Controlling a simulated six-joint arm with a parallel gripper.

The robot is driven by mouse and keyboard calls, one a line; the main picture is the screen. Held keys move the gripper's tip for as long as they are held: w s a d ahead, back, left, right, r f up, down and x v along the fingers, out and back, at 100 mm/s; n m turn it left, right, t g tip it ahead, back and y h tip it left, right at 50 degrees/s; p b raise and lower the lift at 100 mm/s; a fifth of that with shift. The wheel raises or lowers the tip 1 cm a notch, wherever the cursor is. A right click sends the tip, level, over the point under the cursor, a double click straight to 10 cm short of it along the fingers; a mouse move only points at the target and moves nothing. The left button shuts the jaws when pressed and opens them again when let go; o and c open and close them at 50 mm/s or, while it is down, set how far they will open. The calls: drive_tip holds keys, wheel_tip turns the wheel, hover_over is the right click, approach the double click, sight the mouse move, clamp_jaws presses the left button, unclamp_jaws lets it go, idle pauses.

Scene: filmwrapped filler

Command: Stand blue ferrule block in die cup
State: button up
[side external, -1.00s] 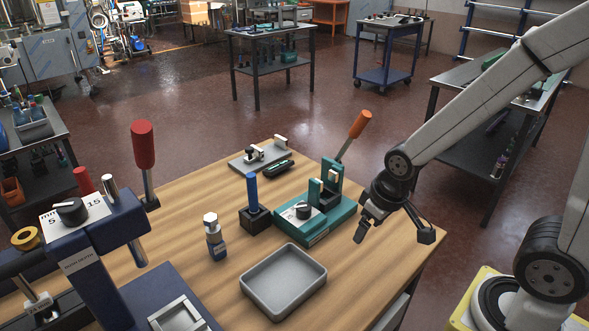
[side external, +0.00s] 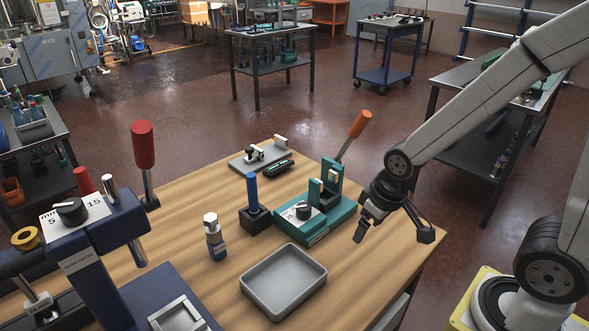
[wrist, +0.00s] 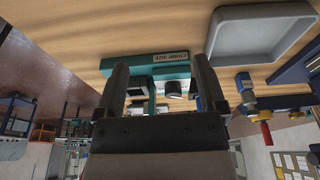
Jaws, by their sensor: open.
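A small upright piece with a blue lower body and a silver hex top (side external: 213,238), which looks like the blue ferrule block, stands on the wooden table. It also shows in the wrist view (wrist: 244,82). A square metal cup (side external: 180,316) on the dark blue press at the lower left may be the die cup; its inside is partly cut off by the frame. My gripper (side external: 364,225) is open and empty above the table's right side, beside the teal crimp press. In the wrist view, my gripper's two fingers (wrist: 160,68) stand apart with nothing held between them.
The teal crimp press (side external: 316,222) with its orange-handled lever lies left of my gripper. A grey tray (side external: 246,290) sits in front. A blue rod (side external: 252,191) stands in a black block. The dark blue press (side external: 92,262) with a red-handled lever occupies the left.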

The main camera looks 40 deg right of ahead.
drive_tip(key=w+a+r+n+g+y, duration=0.1)
drive_tip(key=w+a+n, duration=0.25)
drive_tip(key=w, duration=0.35)
drive_tip(key=w+a+r+n+y, duration=0.1)
drive_tip(key=w+a+n, duration=0.25)
drive_tip(key=w, duration=0.35)
drive_tip(key=n+g+y, duration=0.1)
drive_tip(key=n+y, duration=0.2)
drive_tip(key=n, duration=0.8)
approach(210, 229)
drive_tip(key=shift+x, duration=2.35)
drive_tip(key=shift+a, duration=0.1)
drive_tip(key=shift+h, duration=0.3)
drive_tip(key=shift+x, duration=2.65)
drive_tip(key=shift+a+r, duration=0.1)
drive_tip(key=shift+m, duration=0.3)
clamp_jaws()
